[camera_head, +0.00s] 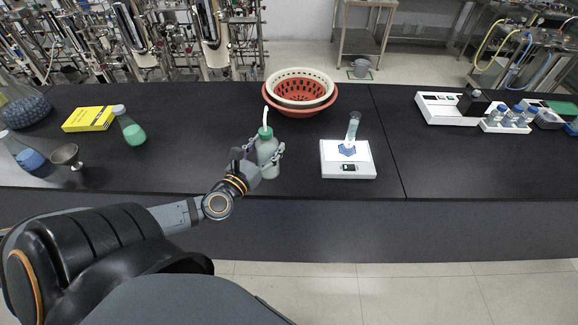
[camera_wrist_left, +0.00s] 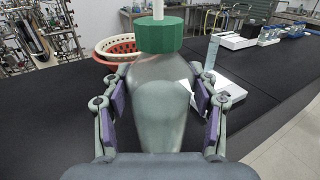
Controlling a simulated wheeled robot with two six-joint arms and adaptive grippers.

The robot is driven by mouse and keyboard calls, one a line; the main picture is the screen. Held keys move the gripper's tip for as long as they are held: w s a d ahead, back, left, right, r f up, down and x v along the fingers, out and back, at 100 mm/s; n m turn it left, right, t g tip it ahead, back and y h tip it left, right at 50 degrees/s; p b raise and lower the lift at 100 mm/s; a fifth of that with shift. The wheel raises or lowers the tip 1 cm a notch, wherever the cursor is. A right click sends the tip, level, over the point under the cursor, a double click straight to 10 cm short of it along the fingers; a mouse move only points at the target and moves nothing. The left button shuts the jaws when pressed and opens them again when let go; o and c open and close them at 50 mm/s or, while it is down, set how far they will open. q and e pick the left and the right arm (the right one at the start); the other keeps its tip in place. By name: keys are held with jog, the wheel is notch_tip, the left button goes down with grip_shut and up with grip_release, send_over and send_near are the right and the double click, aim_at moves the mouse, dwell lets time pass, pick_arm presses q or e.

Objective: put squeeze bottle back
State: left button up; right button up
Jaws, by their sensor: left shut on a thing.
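The squeeze bottle (camera_head: 267,153) is pale green and translucent, with a green cap and a thin white spout. It stands upright at the black bench, left of the white scale. My left gripper (camera_head: 264,156) is shut on it, with a finger on either side of its body. In the left wrist view the bottle (camera_wrist_left: 158,95) fills the middle between the purple finger pads of the gripper (camera_wrist_left: 160,110). Whether its base touches the bench cannot be told. My right gripper is not in view.
A white scale (camera_head: 335,170) with a cylinder (camera_head: 353,128) on it stands to the right. A red basket (camera_head: 316,111) holding a white one is behind. A yellow box (camera_head: 88,119) and a green-filled flask (camera_head: 132,132) are at left.

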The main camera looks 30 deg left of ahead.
pick_arm(q)
jog(key=w+a+f+b, duration=0.3)
jog(key=w+f+b, duration=0.5)
jog(key=w+f, duration=0.5)
jog(key=shift+w+f, duration=0.15)
jog(key=shift+w, duration=0.2)
jog(key=o, duration=1.5)
